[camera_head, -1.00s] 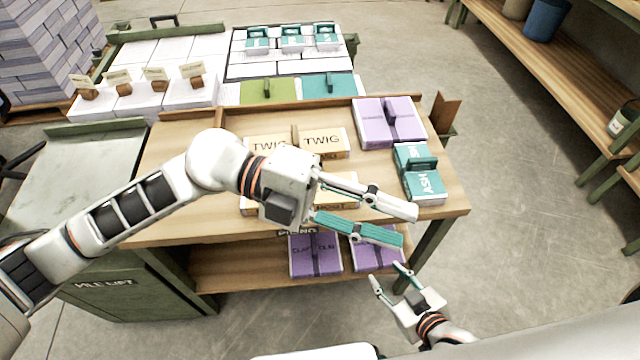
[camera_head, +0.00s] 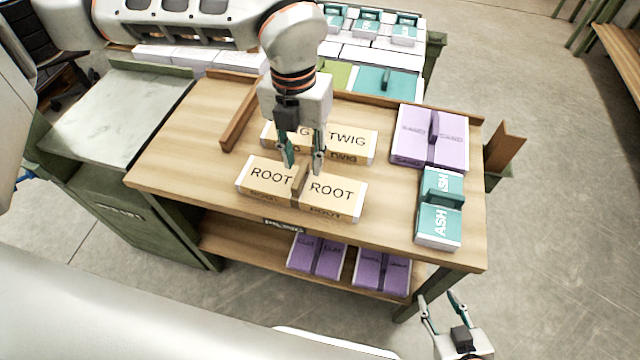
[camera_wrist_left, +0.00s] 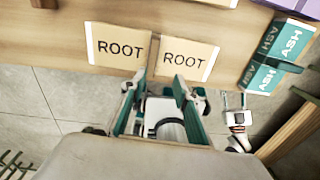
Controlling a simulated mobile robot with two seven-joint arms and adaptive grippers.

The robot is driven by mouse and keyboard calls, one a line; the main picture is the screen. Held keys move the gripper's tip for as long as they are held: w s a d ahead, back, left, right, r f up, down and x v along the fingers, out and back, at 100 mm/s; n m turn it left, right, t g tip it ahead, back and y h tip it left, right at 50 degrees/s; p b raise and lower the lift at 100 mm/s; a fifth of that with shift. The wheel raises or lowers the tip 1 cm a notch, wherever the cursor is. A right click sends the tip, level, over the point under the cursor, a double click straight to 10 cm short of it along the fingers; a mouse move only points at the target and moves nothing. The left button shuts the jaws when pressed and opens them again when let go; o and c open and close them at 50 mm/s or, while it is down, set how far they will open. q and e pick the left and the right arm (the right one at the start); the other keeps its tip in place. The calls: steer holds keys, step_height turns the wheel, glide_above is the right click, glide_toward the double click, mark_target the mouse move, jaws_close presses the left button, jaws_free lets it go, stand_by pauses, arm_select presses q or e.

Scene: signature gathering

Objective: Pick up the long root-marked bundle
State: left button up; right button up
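The long root-marked bundle (camera_head: 262,176) is tan with white ends and two "ROOT" labels, and lies on the wooden table near its front edge. A brown upright tab or handle (camera_head: 299,180) stands at its middle. My left gripper (camera_head: 303,166) is open, pointing down over the bundle's middle, close to the handle; contact is not clear. In the left wrist view the bundle (camera_wrist_left: 188,56) lies just past the open left fingers (camera_wrist_left: 158,84). My right gripper (camera_head: 442,302) is open and empty beyond the table's front right; it also shows in the left wrist view (camera_wrist_left: 236,115).
A twig-marked bundle (camera_head: 350,139) lies just behind the root one. A purple bundle (camera_head: 452,152) and a teal ash-marked bundle (camera_head: 438,225) lie to the right. Purple bundles (camera_head: 316,257) sit on the lower shelf. A wooden strip (camera_head: 238,120) stands at left.

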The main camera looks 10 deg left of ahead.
mark_target(300, 174)
arm_select(q)
steer(key=shift+w+a+r, duration=0.1)
steer(key=shift+w+a, duration=0.2)
steer(key=shift+w, duration=0.1)
steer(key=shift+a, duration=0.1)
steer(key=f, duration=0.2)
steer(key=f+b, duration=0.1)
steer(key=f, duration=0.4)
steer(key=shift+w+a+f, duration=0.25)
steer(key=shift+f, duration=0.15)
steer(key=shift+r, duration=0.1)
jaws_close()
